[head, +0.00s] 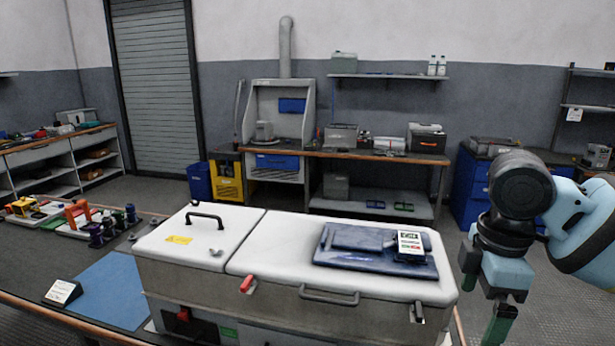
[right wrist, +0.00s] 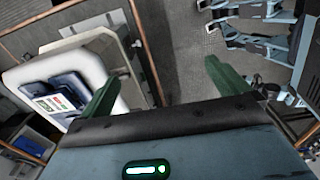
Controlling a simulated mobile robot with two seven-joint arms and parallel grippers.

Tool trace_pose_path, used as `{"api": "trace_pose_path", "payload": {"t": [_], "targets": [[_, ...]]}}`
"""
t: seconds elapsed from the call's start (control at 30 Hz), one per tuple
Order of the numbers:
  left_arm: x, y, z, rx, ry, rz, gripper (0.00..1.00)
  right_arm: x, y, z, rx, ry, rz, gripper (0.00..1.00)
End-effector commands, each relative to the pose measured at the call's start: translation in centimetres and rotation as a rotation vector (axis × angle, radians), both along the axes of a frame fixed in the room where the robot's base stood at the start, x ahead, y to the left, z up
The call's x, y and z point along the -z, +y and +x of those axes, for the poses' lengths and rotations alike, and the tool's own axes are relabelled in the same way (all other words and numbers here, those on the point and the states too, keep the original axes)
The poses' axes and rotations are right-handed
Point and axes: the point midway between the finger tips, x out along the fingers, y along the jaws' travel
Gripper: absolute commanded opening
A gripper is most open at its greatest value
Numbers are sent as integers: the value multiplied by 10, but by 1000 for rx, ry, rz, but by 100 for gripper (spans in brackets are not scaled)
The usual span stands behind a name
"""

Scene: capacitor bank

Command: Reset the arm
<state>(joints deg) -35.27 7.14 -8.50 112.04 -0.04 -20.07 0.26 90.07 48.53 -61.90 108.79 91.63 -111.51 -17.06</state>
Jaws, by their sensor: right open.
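My right arm is at the right edge of the head view, and its gripper (head: 499,325) hangs down beside the right end of the white capacitor bank cabinet (head: 255,268). The green fingers are cut off by the bottom of the picture. In the right wrist view the two green fingers of the gripper (right wrist: 165,85) stand wide apart with nothing between them. The cabinet shows to their left in that view, its lid (right wrist: 95,50) seen from above. My left gripper is not in view.
A dark blue folded item (head: 375,250) with a white label lies on the cabinet lid. A blue mat (head: 112,290) and several coloured parts are on the bench at left. A workbench (head: 375,156) stands at the back wall. Open floor (right wrist: 205,45) lies below the right gripper.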

Motion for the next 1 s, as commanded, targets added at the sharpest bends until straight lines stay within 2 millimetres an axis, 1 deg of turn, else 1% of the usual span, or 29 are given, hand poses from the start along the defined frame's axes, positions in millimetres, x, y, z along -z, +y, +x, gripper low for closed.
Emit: {"api": "trace_pose_path", "payload": {"t": [0.03, 0.2, 0.27, 0.37, 0.6, 0.8, 0.9, 1.0], "targets": [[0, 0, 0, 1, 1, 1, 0, 14, 9, 3, -2, 3, 23, 100], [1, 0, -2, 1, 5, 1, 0, 47, 33, 13, 16, -28, 98, 100], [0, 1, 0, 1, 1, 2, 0, 59, 42, 16, 25, -40, 130, 100], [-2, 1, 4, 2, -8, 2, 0, 83, 60, 21, 43, -59, 192, 100], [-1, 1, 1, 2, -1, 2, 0, 153, 111, 28, 138, -120, 394, 100], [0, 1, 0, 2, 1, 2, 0, 207, 144, 24, 266, -175, 565, 100], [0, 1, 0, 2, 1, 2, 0, 232, 154, 19, 343, -204, 638, 100], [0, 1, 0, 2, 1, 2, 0, 257, 160, 12, 430, -234, 701, 100]]}}
